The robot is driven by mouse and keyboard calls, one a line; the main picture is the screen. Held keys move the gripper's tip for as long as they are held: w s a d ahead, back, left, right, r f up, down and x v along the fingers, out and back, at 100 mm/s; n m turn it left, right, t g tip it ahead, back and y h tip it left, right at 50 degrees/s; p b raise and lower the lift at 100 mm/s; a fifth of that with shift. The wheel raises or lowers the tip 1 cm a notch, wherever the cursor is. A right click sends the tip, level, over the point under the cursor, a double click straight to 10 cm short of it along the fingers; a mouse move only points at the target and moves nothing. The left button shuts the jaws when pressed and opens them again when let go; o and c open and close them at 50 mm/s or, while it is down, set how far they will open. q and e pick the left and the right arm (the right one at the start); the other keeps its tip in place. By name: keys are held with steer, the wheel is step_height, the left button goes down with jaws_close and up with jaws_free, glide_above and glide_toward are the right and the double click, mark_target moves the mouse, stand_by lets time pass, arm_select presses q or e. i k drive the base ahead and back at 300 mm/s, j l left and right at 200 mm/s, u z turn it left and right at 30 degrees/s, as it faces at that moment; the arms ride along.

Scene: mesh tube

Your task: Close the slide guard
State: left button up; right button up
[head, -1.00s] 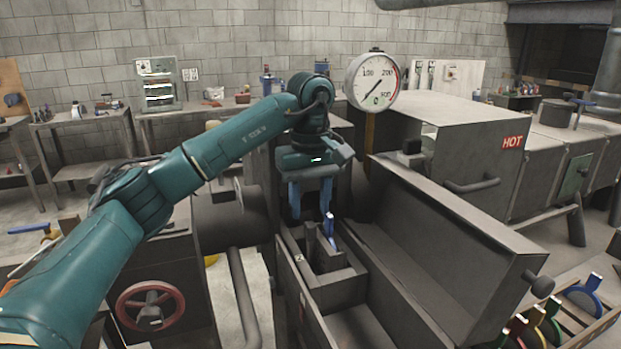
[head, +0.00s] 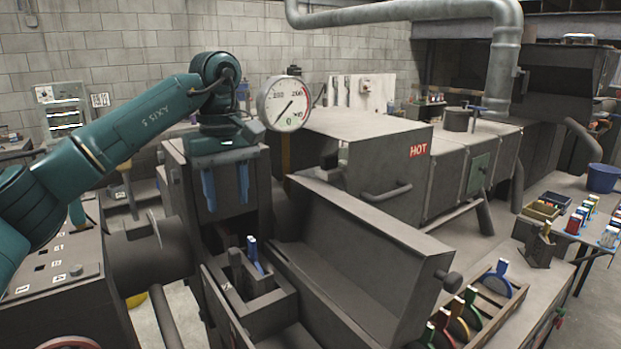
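A long grey sheet-metal cover with an angled wall (head: 365,255) and a dark end knob (head: 448,282) lies at centre right in the head view; it appears to be the slide guard. It stands beside an open slot, so the block there is uncovered. A blue-handled piece (head: 254,254) stands in the grey slotted block (head: 262,296). My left gripper (head: 228,200) is open and empty, its two blue fingers pointing down, apart from and above-left of the blue-handled piece. My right gripper is not in view.
A round gauge (head: 285,103) stands just right of my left gripper. A grey box labelled HOT (head: 385,150) with a bar handle (head: 387,193) is behind the cover. A rack with coloured round-headed pieces (head: 478,308) lies at the front right.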

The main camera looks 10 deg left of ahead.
mark_target(388, 277)
steer(key=k, duration=1)
